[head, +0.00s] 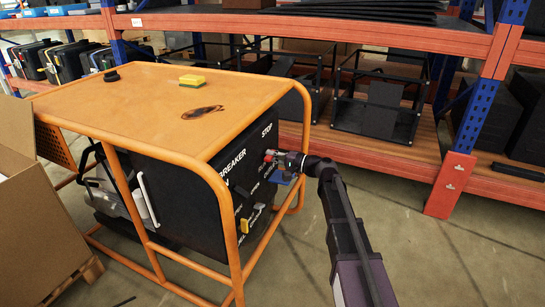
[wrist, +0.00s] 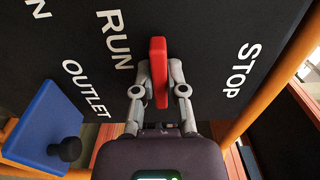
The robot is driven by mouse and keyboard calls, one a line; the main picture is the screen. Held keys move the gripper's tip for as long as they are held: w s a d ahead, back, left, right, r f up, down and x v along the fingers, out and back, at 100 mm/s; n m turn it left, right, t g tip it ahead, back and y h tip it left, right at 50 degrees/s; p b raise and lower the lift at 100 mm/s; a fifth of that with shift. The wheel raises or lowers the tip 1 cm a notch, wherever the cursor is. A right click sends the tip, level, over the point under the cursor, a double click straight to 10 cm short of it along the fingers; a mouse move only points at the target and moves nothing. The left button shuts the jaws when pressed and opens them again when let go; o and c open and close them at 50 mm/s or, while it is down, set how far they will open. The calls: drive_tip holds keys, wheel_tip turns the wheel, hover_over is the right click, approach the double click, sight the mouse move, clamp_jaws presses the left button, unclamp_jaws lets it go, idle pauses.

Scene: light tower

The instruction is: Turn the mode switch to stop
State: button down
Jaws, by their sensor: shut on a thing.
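The mode switch (wrist: 158,62) is a red bar-shaped handle on the dark panel, between the printed words RUN and STOP in the wrist view. It stands roughly upright in that picture, pointing at neither word. My gripper (wrist: 159,90) is shut on it, one finger on each side. In the head view, my gripper (head: 279,157) reaches the panel from the right, and only a little red of the switch (head: 268,157) shows. The fingers hide part of the handle.
An orange tube frame (head: 222,200) surrounds the panel. A blue plate (wrist: 42,112) with a black knob (wrist: 66,149) sits beside OUTLET, near my gripper. A yellow part (head: 244,226) sits lower on the panel. Shelving (head: 395,145) stands behind; floor at right is clear.

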drive_tip(key=shift+d, duration=0.1)
drive_tip(key=shift+m, duration=0.3)
drive_tip(key=m, duration=0.2)
drive_tip(key=r+m+p, duration=0.1)
drive_tip(key=shift+w+m, duration=0.1)
drive_tip(key=shift+m, duration=0.3)
drive_tip(key=m, duration=0.4)
drive_tip(key=shift+w+r+m+p, duration=0.25)
drive_tip(key=shift+r+m+p, duration=0.05)
drive_tip(key=m, duration=0.4)
drive_tip(key=shift+w+r+m, duration=0.2)
drive_tip(key=shift+w+m, duration=0.1)
drive_tip(key=shift+w+d+m, duration=0.1)
drive_tip(key=shift+w+m, duration=0.05)
drive_tip(key=shift+m, duration=0.95)
drive_tip(key=shift+w+d+m, duration=0.1)
drive_tip(key=shift+w+m, duration=0.05)
drive_tip(key=shift+m, duration=0.95)
